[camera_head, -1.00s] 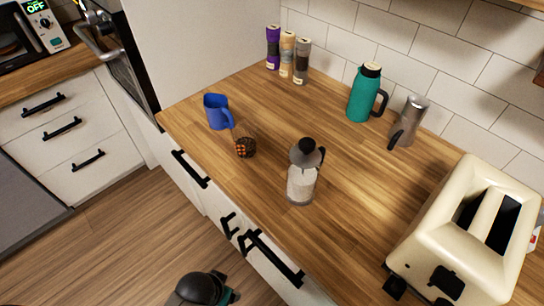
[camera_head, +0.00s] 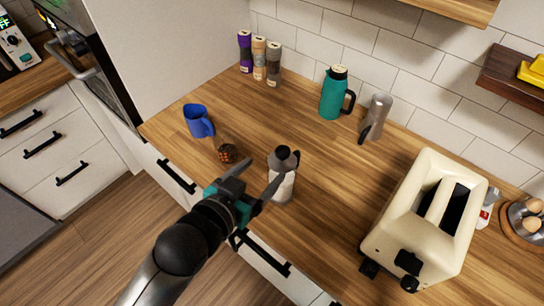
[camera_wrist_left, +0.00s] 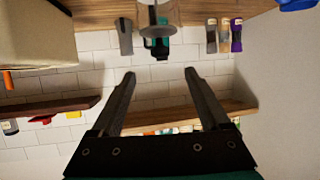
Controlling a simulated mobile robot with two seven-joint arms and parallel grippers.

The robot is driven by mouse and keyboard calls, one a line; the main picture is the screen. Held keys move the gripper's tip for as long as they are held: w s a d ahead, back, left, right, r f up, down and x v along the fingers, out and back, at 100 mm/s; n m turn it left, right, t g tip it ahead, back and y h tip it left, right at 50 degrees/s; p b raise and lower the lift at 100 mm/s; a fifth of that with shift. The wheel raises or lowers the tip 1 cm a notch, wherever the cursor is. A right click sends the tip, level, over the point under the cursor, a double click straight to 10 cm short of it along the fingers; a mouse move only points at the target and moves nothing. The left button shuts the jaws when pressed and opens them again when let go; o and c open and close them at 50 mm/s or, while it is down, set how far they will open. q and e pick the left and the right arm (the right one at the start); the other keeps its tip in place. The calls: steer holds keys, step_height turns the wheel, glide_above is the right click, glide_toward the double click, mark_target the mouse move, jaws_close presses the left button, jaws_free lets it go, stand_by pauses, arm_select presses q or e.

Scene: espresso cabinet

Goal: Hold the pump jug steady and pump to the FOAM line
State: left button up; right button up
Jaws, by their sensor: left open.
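The pump jug (camera_head: 284,186) stands upright on the wooden counter near its front edge. It has a dark grey top, a black handle on its right and a pale body. My left gripper (camera_head: 264,172) is open and empty, at the jug's front left. One finger overlaps the jug's left side in the head view; I cannot tell whether it touches. In the left wrist view, my spread fingers (camera_wrist_left: 159,74) have nothing between them, and the clear jug (camera_wrist_left: 172,12) appears upside down beyond the tips, cut by the top edge. I cannot make out the FOAM line. My right gripper is not in view.
A blue mug (camera_head: 198,121) and a small dark brown item (camera_head: 227,153) stand left of the jug. A teal flask (camera_head: 333,95), a grey metal pitcher (camera_head: 376,116) and several canisters (camera_head: 259,58) stand behind. A cream toaster (camera_head: 411,205) is at right. The counter between is clear.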

mark_target(288, 146)
arm_select(q)
steer(key=x, duration=1.4)
steer(key=shift+w+f, duration=0.2)
steer(key=shift+f, duration=0.05)
jaws_close()
stand_by(0.8)
stand_by(0.6)
steer(key=shift+c, duration=1.7)
jaws_free()
steer(key=o, duration=0.3)
